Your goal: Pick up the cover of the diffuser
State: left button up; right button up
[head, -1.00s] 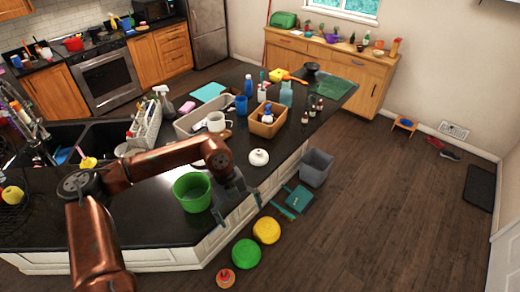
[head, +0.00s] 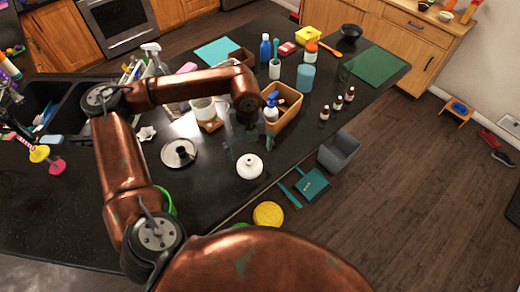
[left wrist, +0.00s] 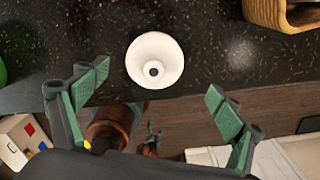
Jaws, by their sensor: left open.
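The diffuser cover (head: 249,166) is a small white dome with a knob-like top. It stands on the black counter near its front edge. In the left wrist view the white cover (left wrist: 155,60) looks round with a dark hole in its middle. My left gripper (head: 246,141) is just behind and above the cover in the head view, partly blurred against the dark counter. In the left wrist view its two fingers (left wrist: 158,78) are spread wide, one at each side of the cover, with nothing between them held.
A tan tray (head: 290,106) with bottles stands behind the cover. A round dish with a black knob (head: 180,153) and a white mug (head: 203,110) are to the left. Small bottles (head: 337,103) stand to the right. A grey bin (head: 338,151) is on the floor.

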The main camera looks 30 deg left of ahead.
aim_at(248, 161)
pick_arm(q)
jog(key=shift+f, duration=0.3)
jog(key=shift+s+a+f+p, duration=0.15)
jog(key=shift+s+f+p, duration=0.35)
jog(key=shift+s+f, duration=0.45)
jog(key=f, duration=0.1)
jog(key=f+p, duration=0.1)
jog(key=shift+w+f, duration=0.3)
jog(key=shift+w, duration=0.05)
jog(key=shift+w+f, duration=0.45)
jog(key=shift+f, duration=0.3)
jog(key=shift+s+f+p, duration=0.25)
jog(key=shift+f+p, duration=0.1)
jog(key=shift+f, duration=0.15)
jog(key=shift+s, duration=0.2)
jog(key=shift+w, duration=0.3)
jog(key=shift+c, duration=1.3)
jog(key=shift+s, duration=0.2)
jog(key=c, duration=0.5)
jog(key=shift+w, duration=0.1)
jog(key=c, duration=0.3)
jog(key=shift+c, duration=1)
pick_arm(e)
jog(key=shift+s+r, duration=0.35)
jog(key=shift+r, duration=0.3)
jog(key=shift+s+r, duration=0.35)
jog(key=shift+r, duration=0.25)
